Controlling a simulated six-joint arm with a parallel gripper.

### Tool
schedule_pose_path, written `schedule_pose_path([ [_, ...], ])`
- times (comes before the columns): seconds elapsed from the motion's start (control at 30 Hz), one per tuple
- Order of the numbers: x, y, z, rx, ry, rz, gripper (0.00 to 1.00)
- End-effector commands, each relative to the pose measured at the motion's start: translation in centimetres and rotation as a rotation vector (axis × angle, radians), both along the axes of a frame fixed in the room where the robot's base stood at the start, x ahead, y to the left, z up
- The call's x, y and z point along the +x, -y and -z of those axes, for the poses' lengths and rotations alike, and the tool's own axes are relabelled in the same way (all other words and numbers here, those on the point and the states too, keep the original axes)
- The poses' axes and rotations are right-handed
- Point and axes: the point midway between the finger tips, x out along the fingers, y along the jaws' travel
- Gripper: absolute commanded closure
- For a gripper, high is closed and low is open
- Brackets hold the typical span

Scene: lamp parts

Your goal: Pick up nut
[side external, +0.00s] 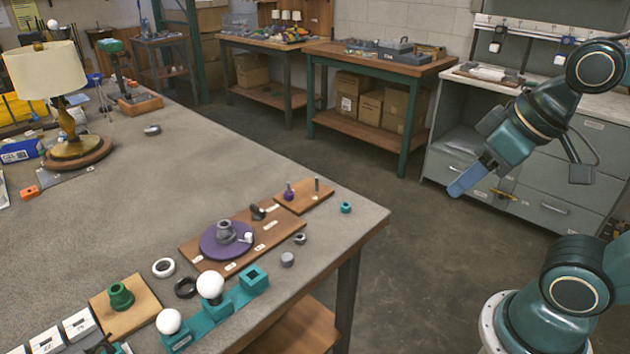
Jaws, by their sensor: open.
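Several small parts that could be the nut lie near the right corner of the grey table: a teal ring-like piece (346,207), a dark grey hollow piece (300,239) and a grey round piece (287,259). I cannot tell which one is the nut. My gripper (470,181) is up at the right, in front of the grey cabinet and well apart from the table and its parts. It is open and holds nothing that I can see. Its fingers are seen from the side, so the gap is hard to make out.
A wooden board with a purple disc (213,245) bears grey parts. A smaller board (304,196) holds upright pieces. White bulbs (210,284) stand on teal holders near the front edge. A lamp (70,140) stands at the left. The table's middle is mostly clear.

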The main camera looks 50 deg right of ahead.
Motion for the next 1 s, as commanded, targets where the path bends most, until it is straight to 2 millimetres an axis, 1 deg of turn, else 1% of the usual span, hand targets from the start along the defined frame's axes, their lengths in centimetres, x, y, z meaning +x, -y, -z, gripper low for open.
schedule_pose_path([
  [0.43,0.0,0.0,0.0,0.0,0.0,0.0,0.54],
  [0.47,0.0,0.0,0.0,0.0,0.0,0.0,0.55],
  [0.53,0.0,0.0,0.0,0.0,0.0,0.0,0.69],
  [0.83,0.03,0.0,-0.01,0.0,0.0,-0.001,0.69],
  [1.0,0.65,-0.05,-0.13,-0.005,-0.007,-0.013,0.69],
])
